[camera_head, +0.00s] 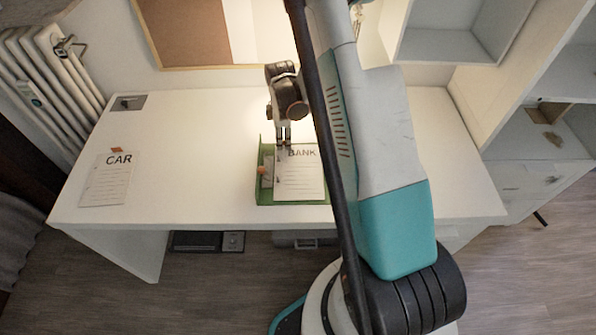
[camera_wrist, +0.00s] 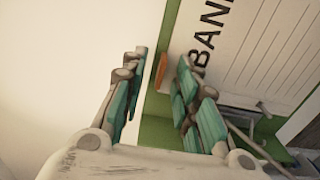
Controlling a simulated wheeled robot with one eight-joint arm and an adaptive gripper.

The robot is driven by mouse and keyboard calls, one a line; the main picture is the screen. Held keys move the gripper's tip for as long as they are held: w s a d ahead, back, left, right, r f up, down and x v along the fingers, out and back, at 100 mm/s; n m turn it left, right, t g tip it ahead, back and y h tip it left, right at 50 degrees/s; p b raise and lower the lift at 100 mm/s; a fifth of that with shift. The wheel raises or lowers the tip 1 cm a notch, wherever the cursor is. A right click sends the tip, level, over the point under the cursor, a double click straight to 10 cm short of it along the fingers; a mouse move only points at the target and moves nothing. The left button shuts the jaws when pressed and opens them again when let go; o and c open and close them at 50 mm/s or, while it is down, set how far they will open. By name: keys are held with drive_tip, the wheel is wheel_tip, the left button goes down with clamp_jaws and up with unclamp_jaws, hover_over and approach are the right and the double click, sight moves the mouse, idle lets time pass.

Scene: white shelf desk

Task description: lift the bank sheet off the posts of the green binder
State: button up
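The white bank sheet (camera_head: 300,178), headed BANK, lies on the green binder (camera_head: 263,199) in the middle of the desk. A grey metal part of the binder (camera_wrist: 245,108) shows by the right finger. The posts are not clearly visible.
A CAR sheet (camera_head: 105,183) with an orange tab lies at the desk's left. The white desk (camera_head: 190,150) is clear between it and the binder. A radiator (camera_head: 48,85) stands at left, white shelves (camera_head: 520,130) at right. My arm hides the desk right of the binder.

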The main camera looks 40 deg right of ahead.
drive_tip(key=shift+r, duration=0.1)
clamp_jaws()
